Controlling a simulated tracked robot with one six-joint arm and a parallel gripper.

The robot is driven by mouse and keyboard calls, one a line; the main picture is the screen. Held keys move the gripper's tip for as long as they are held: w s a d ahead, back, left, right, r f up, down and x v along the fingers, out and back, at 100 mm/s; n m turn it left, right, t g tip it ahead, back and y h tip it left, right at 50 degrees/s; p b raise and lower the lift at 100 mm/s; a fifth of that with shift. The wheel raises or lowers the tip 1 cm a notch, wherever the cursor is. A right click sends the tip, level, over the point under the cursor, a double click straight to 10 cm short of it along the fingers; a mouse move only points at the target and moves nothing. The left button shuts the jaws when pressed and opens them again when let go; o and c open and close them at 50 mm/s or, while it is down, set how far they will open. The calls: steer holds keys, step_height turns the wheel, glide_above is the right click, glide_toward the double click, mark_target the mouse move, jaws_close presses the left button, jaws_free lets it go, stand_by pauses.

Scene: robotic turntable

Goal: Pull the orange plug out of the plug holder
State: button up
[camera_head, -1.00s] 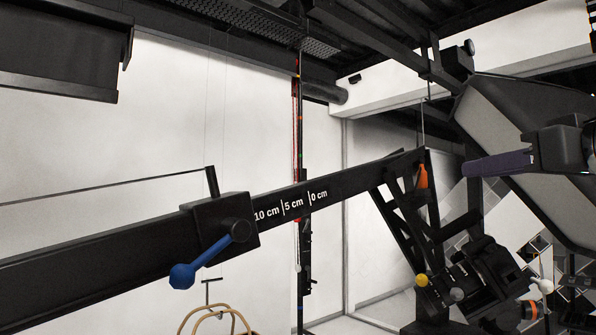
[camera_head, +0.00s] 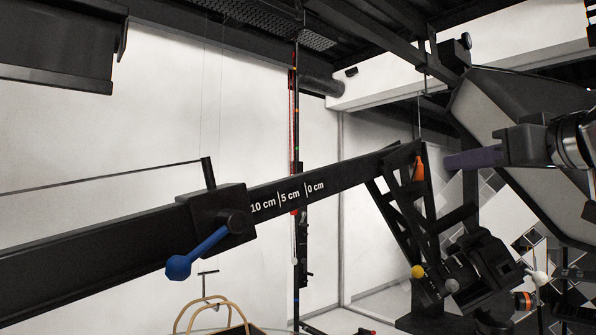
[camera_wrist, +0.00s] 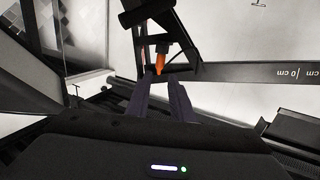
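In the wrist view, the orange plug (camera_wrist: 160,62) shows straight ahead, at the tips of my two fingers (camera_wrist: 160,82). The fingers are apart with nothing between them. How far the plug lies in depth is hard to tell.
The black beam (camera_head: 110,236) with centimetre marks carries a slider with a blue lever (camera_head: 197,254). Below the holder are a yellow knob (camera_head: 418,271) and dark machinery (camera_head: 485,270). A large panel (camera_head: 530,130) stands behind my arm.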

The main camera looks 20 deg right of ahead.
mark_target(422, 168)
steer(key=shift+w+d+f, duration=0.1)
steer(key=shift+w+f, duration=0.05)
steer(key=shift+w, duration=2.35)
steer(key=shift+w+d+f, duration=0.1)
steer(key=shift+w, duration=2.4)
steer(key=shift+c, duration=0.3)
jaws_close()
steer(key=shift+r, duration=0.1)
steer(key=shift+r, duration=1.3)
steer(key=shift+r, duration=0.1)
steer(key=shift+r, duration=0.5)
